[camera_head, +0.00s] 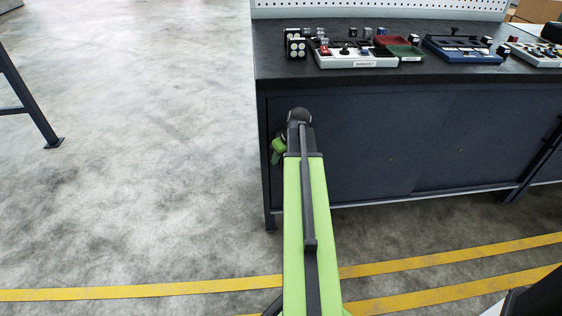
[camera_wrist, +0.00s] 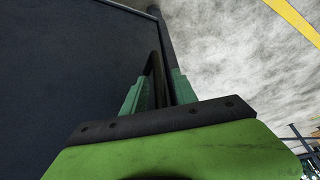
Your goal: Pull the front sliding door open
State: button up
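The front sliding door (camera_head: 350,150) is a dark blue panel under the trolley's worktop, and it appears closed. It fills the left of the wrist view (camera_wrist: 70,70). My gripper (camera_head: 277,152) is at the door's left end, mostly hidden behind my arm in the head view. In the wrist view its two teal fingers (camera_wrist: 158,85) stand apart, close to the door's edge. A dark upright bar, seemingly the door handle (camera_wrist: 154,74), shows between the fingers. I cannot tell whether either finger touches it.
The trolley's dark worktop (camera_head: 410,74) carries a grey control panel (camera_head: 357,60), a blue panel (camera_head: 465,50) and small parts trays. A dark stand leg (camera_head: 35,112) is at the left. The concrete floor (camera_head: 150,150) left of the trolley is clear, with yellow lines (camera_head: 140,292) in front.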

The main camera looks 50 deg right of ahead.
grip_shut()
dwell(1.3)
jog(key=shift+d+r, duration=0.1)
jog(key=shift+d, duration=0.15)
jog(key=shift+a, duration=0.1)
